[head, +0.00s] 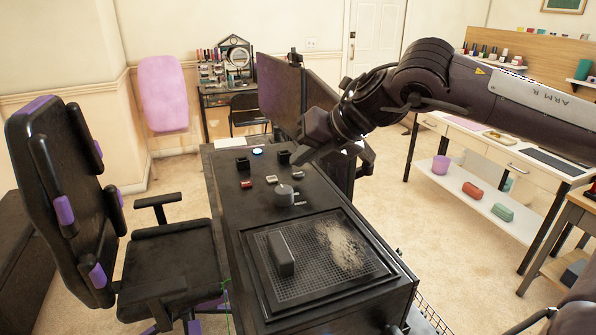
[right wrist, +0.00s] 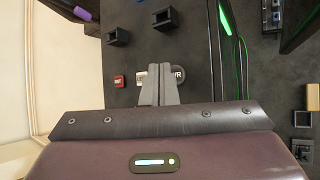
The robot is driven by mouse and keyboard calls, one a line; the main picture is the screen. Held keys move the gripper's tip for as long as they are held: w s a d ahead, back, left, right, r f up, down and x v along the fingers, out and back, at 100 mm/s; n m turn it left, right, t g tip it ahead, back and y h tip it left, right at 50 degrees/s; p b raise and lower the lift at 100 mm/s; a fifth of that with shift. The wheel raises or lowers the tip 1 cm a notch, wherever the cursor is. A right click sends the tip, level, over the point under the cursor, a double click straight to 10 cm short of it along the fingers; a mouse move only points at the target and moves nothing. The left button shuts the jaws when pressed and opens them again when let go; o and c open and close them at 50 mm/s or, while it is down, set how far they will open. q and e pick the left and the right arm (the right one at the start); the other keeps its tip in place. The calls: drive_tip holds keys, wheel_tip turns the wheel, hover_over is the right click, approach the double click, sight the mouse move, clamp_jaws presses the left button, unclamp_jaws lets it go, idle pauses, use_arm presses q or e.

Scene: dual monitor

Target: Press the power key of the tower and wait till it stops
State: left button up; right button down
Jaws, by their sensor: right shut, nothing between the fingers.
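The black tower (head: 225,220) stands in the middle of the head view, its top bearing small keys and a mesh vent. My right gripper (head: 300,156) hangs over the far right part of that top. In the right wrist view its grey fingers (right wrist: 158,82) are shut and empty. They partly cover a white label and a round dark key (right wrist: 179,75) with letters ending in "WR", likely the power key. I cannot tell whether the fingertips touch it. A red key (right wrist: 119,81) lies left of them. My left gripper is out of view.
Monitors (head: 280,92) stand behind my gripper. A black chair (head: 70,190) is at the left; a shelved table (head: 490,150) is at the right.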

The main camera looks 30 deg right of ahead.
sight(303, 175)
wheel_tip(303, 175, up, 5)
drive_tip(key=p, duration=0.4)
idle(0.9)
